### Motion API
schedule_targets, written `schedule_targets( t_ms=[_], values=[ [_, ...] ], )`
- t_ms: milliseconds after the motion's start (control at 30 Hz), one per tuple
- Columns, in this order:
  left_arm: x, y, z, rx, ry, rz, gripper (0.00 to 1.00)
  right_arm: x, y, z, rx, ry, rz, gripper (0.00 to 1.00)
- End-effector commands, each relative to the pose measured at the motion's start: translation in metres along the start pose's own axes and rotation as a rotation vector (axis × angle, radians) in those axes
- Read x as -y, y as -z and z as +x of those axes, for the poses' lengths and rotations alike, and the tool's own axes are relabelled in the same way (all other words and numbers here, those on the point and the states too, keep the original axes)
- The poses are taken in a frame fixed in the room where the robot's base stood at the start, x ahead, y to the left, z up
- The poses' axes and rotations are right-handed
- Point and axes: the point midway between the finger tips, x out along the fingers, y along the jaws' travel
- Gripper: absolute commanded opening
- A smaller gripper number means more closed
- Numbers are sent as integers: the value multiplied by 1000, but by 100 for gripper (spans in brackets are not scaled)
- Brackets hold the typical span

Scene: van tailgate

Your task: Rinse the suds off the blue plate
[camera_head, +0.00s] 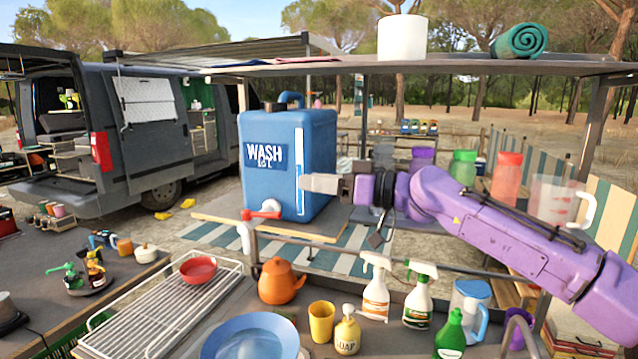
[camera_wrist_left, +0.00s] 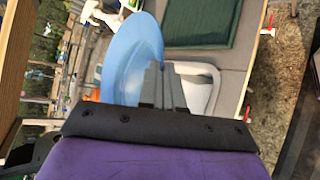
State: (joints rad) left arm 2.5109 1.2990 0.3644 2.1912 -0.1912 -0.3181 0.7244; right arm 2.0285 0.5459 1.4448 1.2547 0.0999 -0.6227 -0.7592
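The blue plate (camera_head: 250,338) is at the bottom of the head view, partly cut off by the frame edge. No clear suds show on the visible part. In the left wrist view the plate (camera_wrist_left: 148,38) is at my left gripper (camera_wrist_left: 163,88), whose grey fingers are on its rim. The blue WASH tank (camera_head: 318,150) has a white tap (camera_head: 245,236) with a red lever (camera_head: 268,206) low on its front. My right gripper (camera_head: 318,183) is in front of the tank's right side, above and right of the lever; its finger gap is not clear.
A wire rack (camera_head: 120,338) with a red bowl (camera_head: 198,269) stands left of the plate. A shelf (camera_head: 450,66) spans overhead.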

Motion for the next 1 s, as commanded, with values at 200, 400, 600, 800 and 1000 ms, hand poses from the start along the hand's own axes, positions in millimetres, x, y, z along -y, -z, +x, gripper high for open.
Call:
schedule_targets(
  t_ms=[200, 400, 600, 800, 1000],
  values=[
    [-1, 0, 0, 0, -1, 2, 0, 0, 0, 0, 0, 0, 0, 38],
    [-4, -5, -3, 0, -1, 1, 0, 2, 9, 0, 0, 0, 0, 38],
    [-8, -20, -12, 1, -1, 0, 0, 7, 36, 0, 0, 0, 0, 38],
    [-9, -34, -20, 1, -1, -1, 0, 12, 59, 0, 0, 0, 0, 38],
    [-12, -50, -30, 0, -3, 3, 0, 16, 81, 0, 0, 0, 0, 38]
  ],
)
